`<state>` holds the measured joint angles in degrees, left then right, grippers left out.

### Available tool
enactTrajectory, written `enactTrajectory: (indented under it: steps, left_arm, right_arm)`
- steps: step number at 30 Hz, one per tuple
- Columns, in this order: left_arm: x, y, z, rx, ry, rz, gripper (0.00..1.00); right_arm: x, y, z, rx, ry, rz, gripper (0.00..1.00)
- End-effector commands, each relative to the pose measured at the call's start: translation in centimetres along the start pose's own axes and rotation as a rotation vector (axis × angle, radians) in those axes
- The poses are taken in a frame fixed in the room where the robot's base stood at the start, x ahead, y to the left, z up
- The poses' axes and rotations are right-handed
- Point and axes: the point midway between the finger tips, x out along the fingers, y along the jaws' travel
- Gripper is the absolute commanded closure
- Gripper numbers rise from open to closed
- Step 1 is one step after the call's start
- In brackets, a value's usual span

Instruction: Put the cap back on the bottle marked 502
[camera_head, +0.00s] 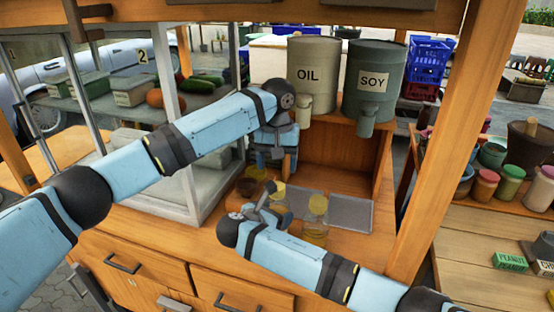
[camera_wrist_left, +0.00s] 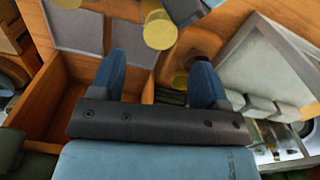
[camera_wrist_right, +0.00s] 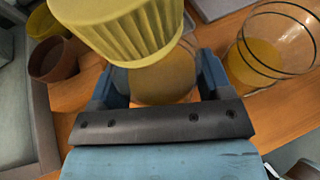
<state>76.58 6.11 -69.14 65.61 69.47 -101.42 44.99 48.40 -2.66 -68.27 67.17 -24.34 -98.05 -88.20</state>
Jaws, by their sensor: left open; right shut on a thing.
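My right gripper (camera_wrist_right: 158,85) is shut on a rounded glass vessel with brown contents (camera_wrist_right: 162,72). A ridged yellow cap (camera_wrist_right: 125,28) appears large over it; I cannot tell whether it is seated or only overlaps it. The yellow cap also shows above my right gripper (camera_head: 268,206) in the head view. No 502 mark is readable. A clear glass container with yellow contents (camera_wrist_right: 255,60) stands right of the right gripper in that wrist view. My left gripper (camera_wrist_left: 160,65) is open, with nothing visibly gripped; its fingers point down above the counter in the head view, partly hidden.
OIL (camera_head: 311,78) and SOY (camera_head: 374,82) canisters stand on the shelf behind. A grey tray (camera_head: 350,212) lies on the counter at right. Small brown and yellow pots (camera_wrist_right: 52,60) stand beside the right gripper. A framed glass case (camera_head: 203,200) and a wooden post (camera_head: 428,140) bound the space.

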Motion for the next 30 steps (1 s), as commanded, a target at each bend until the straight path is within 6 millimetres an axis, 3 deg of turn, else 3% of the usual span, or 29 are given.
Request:
enactTrajectory:
  steps: [7, 19, 23, 30]
  left_arm:
    - [-0.9, 0.0, 0.0, -0.232, 0.0, 0.0, 0.31]
    - [-0.8, -0.1, 0.0, -0.254, -0.001, -0.001, 0.31]
    - [0.2, -0.1, 0.0, -0.254, -0.002, -0.002, 0.31]
    - [3.9, -0.1, 0.0, -0.254, -0.002, -0.002, 0.31]
  right_arm:
    - [0.0, 0.0, 0.0, 0.0, 0.0, 0.0, 0.94]
    - [0.0, 0.0, 0.0, 0.0, 0.0, 0.0, 0.94]
    - [0.0, 0.0, 0.0, 0.0, 0.0, 0.0, 0.94]
    - [0.0, 0.0, 0.0, 0.0, 0.0, 0.0, 0.94]
